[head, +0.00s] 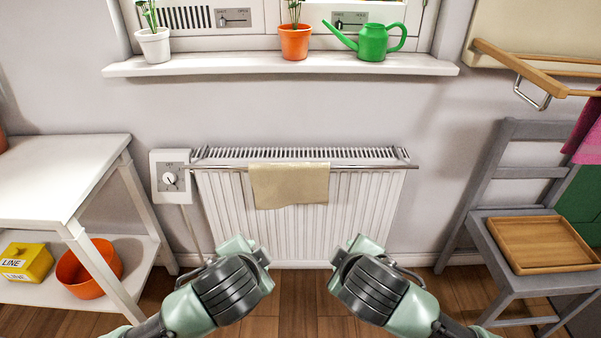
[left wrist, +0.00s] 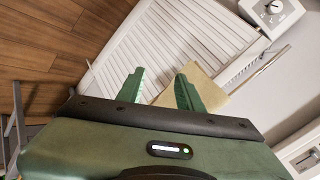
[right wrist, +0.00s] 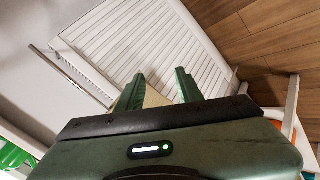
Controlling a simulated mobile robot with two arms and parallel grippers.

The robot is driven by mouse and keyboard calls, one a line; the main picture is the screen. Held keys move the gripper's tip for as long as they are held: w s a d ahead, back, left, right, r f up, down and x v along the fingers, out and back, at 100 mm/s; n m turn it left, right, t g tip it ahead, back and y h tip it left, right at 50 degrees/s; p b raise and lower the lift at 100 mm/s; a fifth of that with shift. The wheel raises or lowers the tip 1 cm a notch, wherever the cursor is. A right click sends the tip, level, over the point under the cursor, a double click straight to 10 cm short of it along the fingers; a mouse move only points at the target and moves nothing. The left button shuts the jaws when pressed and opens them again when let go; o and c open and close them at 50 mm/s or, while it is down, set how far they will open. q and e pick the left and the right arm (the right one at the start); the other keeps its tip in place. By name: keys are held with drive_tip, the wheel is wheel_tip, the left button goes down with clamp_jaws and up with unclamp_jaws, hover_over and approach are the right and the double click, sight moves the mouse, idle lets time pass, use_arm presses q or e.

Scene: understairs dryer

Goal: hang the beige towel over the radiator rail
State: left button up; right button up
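The beige towel (head: 289,185) hangs over the radiator rail (head: 377,166), near the middle of the radiator (head: 350,205). It also shows in the left wrist view (left wrist: 205,84) and partly in the right wrist view (right wrist: 152,97), behind the fingers. My left gripper (head: 262,252) is in front of and below the towel, to its left, apart from it. My right gripper (head: 345,252) is likewise below the towel, to its right. In the wrist views, the left fingers (left wrist: 160,90) and right fingers (right wrist: 160,88) stand apart with nothing between them.
A windowsill (head: 230,66) above holds a white pot (head: 154,45), an orange pot (head: 294,42) and a green watering can (head: 373,43). A white shelf table (head: 60,170) stands at left. A grey chair (head: 510,265) with a wooden tray (head: 540,243) stands at right. A dial box (head: 171,178) flanks the radiator.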

use_arm(q)
drive_tip(key=shift+f, duration=0.2)
use_arm(e)
drive_tip(key=shift+f, duration=0.2)
